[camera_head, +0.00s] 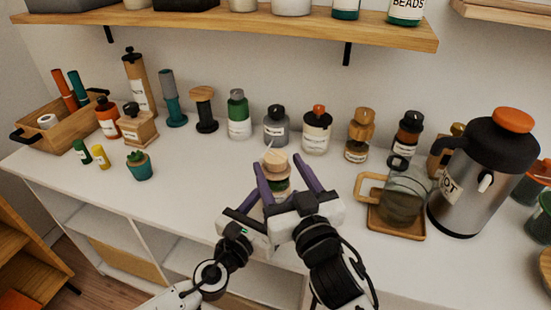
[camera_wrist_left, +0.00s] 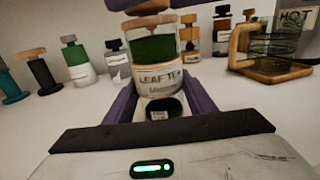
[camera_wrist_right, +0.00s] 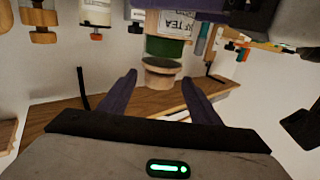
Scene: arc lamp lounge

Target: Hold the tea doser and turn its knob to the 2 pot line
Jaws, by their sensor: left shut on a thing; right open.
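The tea doser (camera_head: 279,186) is a clear jar with green contents, a "LEAF TEA" label and a wooden knob (camera_head: 276,164) on top. It stands out at the front of the white counter. In the left wrist view the doser (camera_wrist_left: 157,75) sits between the purple fingers of my left gripper (camera_wrist_left: 160,92), which is shut on its body. My right gripper (camera_wrist_right: 160,82) is open. In the right wrist view, which looks upside down, its fingers spread on both sides of the knob (camera_wrist_right: 160,77), apart from it. The 2 pot line cannot be read.
A glass jug (camera_head: 403,195) on a wooden tray and a steel hot pot (camera_head: 480,180) stand to the right. Several jars line the wall behind. A small plant (camera_head: 139,166) and a wooden crate (camera_head: 62,128) are left. A shelf (camera_head: 230,24) hangs above.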

